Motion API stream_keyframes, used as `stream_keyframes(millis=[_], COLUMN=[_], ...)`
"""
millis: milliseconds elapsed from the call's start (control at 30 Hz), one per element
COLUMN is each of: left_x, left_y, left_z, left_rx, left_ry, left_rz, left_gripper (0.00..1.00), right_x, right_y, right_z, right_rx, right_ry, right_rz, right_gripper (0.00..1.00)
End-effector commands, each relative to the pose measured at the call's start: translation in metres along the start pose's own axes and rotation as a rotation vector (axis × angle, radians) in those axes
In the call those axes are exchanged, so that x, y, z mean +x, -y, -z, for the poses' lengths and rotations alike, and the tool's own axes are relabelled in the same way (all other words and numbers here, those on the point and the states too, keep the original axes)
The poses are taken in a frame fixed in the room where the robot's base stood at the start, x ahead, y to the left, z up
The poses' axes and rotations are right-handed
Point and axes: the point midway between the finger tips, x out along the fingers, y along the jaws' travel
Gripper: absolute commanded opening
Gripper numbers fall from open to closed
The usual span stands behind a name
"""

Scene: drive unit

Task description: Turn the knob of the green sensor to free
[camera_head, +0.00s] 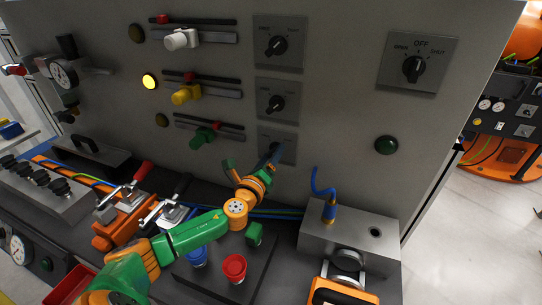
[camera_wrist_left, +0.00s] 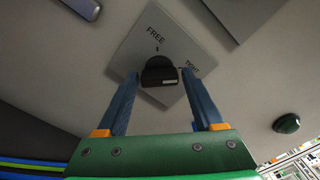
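The green sensor (camera_head: 203,135) sits on the lowest of three slide rails on the grey panel. To its right is a square grey plate (camera_head: 290,150) with a dark knob, mostly hidden by my left gripper (camera_head: 272,157). My right gripper is not in view.
Similar knobs (camera_head: 277,45) (camera_head: 276,103) sit above, beside the white sensor (camera_head: 181,39) and yellow sensor (camera_head: 186,94). An OFF selector (camera_head: 413,68) and green button (camera_head: 386,145) are at the right. Below are a red button (camera_head: 234,267) and a grey block (camera_head: 350,235) with a blue cable.

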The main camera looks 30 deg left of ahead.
Motion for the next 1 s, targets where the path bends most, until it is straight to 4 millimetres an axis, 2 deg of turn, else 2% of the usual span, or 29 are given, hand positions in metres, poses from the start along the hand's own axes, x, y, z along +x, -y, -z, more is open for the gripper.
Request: stream_keyframes(millis=[33, 200, 233, 567, 1000], left_x=[0.000, 0.000, 0.000, 0.000, 0.000], left_y=[0.000, 0.000, 0.000, 0.000, -0.001], left_z=[0.000, 0.000, 0.000, 0.000, 0.000], left_rx=[0.000, 0.000, 0.000, -0.067, -0.433], left_ry=[0.000, 0.000, 0.000, 0.001, 0.004], left_rz=[0.000, 0.000, 0.000, 0.001, 0.002], left_gripper=[0.52, 0.07, 0.02, 0.02, 0.02], right_x=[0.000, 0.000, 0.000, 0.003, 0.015], right_y=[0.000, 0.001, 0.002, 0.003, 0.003], right_z=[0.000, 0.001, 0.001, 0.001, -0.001], right_rx=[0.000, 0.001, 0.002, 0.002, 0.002], right_ry=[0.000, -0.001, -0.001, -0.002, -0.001], right_rz=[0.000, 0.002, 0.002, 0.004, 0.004], right_gripper=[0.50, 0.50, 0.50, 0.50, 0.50])
